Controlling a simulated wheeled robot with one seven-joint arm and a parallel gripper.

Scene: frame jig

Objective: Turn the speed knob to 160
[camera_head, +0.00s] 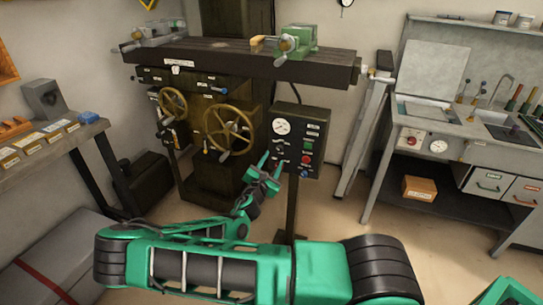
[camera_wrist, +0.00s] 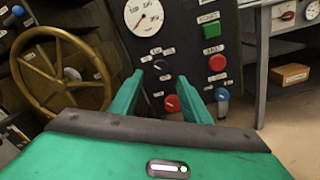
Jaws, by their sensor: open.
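A dark control panel (camera_head: 312,133) stands on a post in the middle of the head view. It carries a round white dial (camera_head: 281,127), which also shows in the wrist view (camera_wrist: 143,15); its reading is too small to make out. In the wrist view, a black knob (camera_wrist: 160,65) sits below the dial and a red knob (camera_wrist: 172,103) below that. Their labels are unreadable, so I cannot tell which is the speed knob. My gripper (camera_head: 271,164) is open and empty in front of the panel. Its fingertips (camera_wrist: 160,76) frame the area around the two knobs.
Brass handwheels (camera_head: 229,130) on the machine stand close left of the panel. A sink bench (camera_head: 470,140) stands at the right.

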